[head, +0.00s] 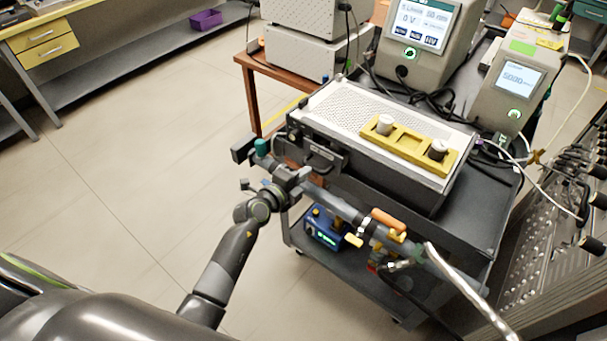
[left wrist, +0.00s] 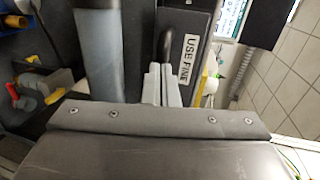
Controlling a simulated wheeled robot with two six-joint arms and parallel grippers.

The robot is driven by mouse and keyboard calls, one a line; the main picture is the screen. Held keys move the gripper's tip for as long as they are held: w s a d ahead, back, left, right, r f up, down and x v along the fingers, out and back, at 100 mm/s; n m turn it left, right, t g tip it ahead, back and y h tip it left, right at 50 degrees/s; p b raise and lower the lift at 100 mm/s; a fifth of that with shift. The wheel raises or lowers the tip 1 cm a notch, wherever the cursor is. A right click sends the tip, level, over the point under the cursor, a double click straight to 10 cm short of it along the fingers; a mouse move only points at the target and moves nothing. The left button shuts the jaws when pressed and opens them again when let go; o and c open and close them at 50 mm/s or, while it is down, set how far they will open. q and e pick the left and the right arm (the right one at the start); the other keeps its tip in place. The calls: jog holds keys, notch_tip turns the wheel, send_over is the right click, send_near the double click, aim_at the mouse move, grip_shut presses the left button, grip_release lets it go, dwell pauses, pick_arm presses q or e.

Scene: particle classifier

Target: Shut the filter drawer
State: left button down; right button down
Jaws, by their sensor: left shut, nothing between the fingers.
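The filter drawer (head: 330,160) is in the dark front of the box on the cart, with a handle; how far it stands out is hard to tell. In the left wrist view a dark panel labelled USE FINE (left wrist: 189,60) carries a black handle (left wrist: 165,32). My left gripper (head: 303,173) is at this front, partly merged with dark parts in the head view. Its pale fingers (left wrist: 161,72) are shut and empty, close below the handle; contact cannot be told. My right gripper is not in view.
A grey pipe (head: 335,203) with an orange-handled valve (head: 388,220) runs along the front beside my left gripper. A yellow tray (head: 410,146) with two cylinders sits on the box. Screened instruments (head: 420,35) stand behind. The floor at left is clear.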

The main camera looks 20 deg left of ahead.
aim_at(312, 166)
pick_arm(q)
jog(key=shift+w+d, duration=0.1)
jog(key=shift+w, duration=0.05)
jog(key=x, duration=0.1)
jog(key=p+x, duration=0.1)
jog(key=x, duration=0.1)
jog(key=shift+w+d+r, duration=0.1)
jog(key=shift+w+r, duration=0.1)
jog(key=shift+r, duration=0.4)
